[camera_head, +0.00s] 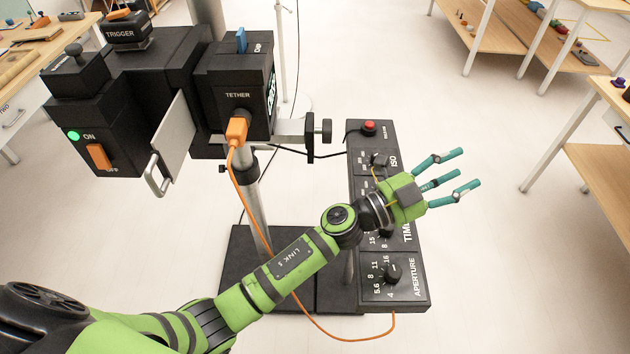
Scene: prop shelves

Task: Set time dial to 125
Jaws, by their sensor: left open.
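The black control panel (408,262) stands upright-labelled to the right of the camera rig, with ISO, TIME and APERTURE sections. My right gripper is not in view.
A black camera rig (130,100) with an orange on/off switch (98,156) and a lit green light stands at left. An orange tether cable (245,205) hangs from it and runs below the panel. Wooden shelves (600,170) stand at right. The floor between is clear.

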